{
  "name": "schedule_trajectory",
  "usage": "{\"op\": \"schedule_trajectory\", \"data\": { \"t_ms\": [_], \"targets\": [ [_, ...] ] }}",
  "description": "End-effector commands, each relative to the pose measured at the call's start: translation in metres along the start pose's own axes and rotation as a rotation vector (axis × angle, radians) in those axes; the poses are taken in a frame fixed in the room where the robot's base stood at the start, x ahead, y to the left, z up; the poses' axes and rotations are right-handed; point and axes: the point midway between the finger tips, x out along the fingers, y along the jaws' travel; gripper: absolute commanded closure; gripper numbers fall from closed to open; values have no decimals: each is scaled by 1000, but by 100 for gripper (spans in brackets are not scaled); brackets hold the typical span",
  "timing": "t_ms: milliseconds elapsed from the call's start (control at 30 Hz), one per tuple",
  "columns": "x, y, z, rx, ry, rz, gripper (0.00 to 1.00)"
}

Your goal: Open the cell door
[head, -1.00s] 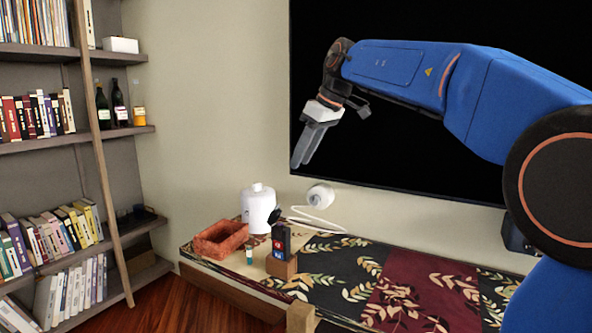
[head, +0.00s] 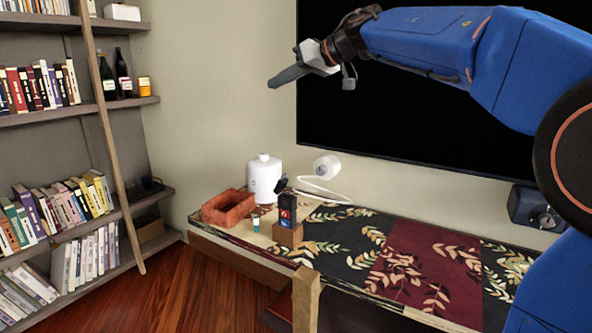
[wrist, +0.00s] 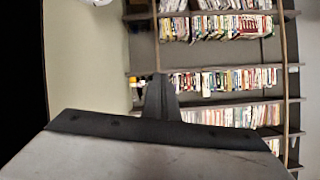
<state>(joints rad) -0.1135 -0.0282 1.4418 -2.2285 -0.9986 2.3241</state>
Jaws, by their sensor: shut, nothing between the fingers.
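I cannot make out a cell door in either view. The tall brown bookshelf (head: 172,192) at the left shows open shelves in the head view; it also shows in the wrist view (wrist: 215,97). My gripper (head: 270,84) is high in front of the wall at the left edge of the black screen, pointing left and slightly down toward the bookshelf side. Its fingers are together and empty. In the wrist view the shut fingers (wrist: 161,90) point toward the shelves, with a gap of unclear depth between.
A patterned low table (head: 345,228) holds a red-brown basket (head: 228,208), a white canister (head: 264,180), a white lamp (head: 326,167) and a dark box on a wooden block (head: 287,236). A slanted wooden rail (head: 112,140) crosses the bookshelf. The black screen (head: 400,140) hangs behind my arm. Floor shows between table and bookshelf.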

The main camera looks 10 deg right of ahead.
Motion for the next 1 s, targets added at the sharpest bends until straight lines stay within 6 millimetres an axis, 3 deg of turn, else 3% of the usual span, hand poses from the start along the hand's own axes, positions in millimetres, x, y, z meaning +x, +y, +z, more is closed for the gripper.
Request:
{"op": "schedule_trajectory", "data": {
  "t_ms": [100,300,500,633,767,1000],
  "targets": [
    [-7,7,-40,110,199,7,100],
    [-38,42,-94,346,510,58,100],
    [-78,99,-111,639,764,149,100],
    [-104,140,-99,854,889,225,100],
    [-123,178,-69,1088,977,310,100],
    [-134,223,20,1558,1025,470,100]
  ]
}}
